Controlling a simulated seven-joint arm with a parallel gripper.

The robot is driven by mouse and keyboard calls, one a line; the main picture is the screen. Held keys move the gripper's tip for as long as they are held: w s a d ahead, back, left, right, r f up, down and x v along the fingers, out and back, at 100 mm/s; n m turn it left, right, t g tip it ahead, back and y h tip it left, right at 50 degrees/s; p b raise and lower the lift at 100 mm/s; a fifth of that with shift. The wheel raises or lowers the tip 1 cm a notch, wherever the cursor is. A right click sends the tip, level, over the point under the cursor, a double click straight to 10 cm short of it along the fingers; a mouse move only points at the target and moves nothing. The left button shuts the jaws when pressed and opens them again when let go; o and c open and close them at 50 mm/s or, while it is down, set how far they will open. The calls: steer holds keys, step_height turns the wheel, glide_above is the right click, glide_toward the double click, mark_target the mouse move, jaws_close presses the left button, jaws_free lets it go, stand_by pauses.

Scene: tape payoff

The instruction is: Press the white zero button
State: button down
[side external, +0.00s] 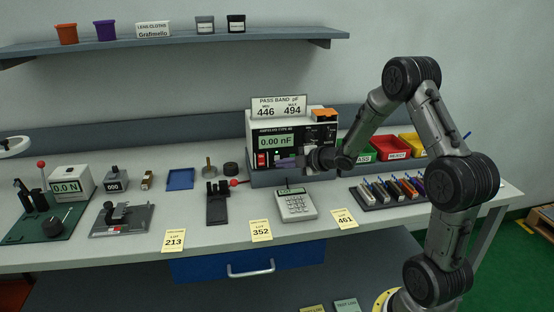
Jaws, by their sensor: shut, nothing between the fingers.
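The capacitance meter (250,127) stands on a grey shelf at the back of the bench, with a pass band sign on top. Its green display (272,142) reads 0.00 nF. A red button or switch (262,158) shows at the lower left of its front. My gripper (299,162) is shut and empty, close to the lower front of the meter and pointing left. I cannot tell whether it touches the panel. The white zero button cannot be made out clearly; it is too small or behind my gripper.
Green, red (391,148) and yellow bins stand to the right, behind a rack of coloured parts (380,195). A force gauge (70,184) stands far left.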

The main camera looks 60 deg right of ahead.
steer(key=shift+s+a, duration=1.75)
steer(key=shift+a, duration=0.05)
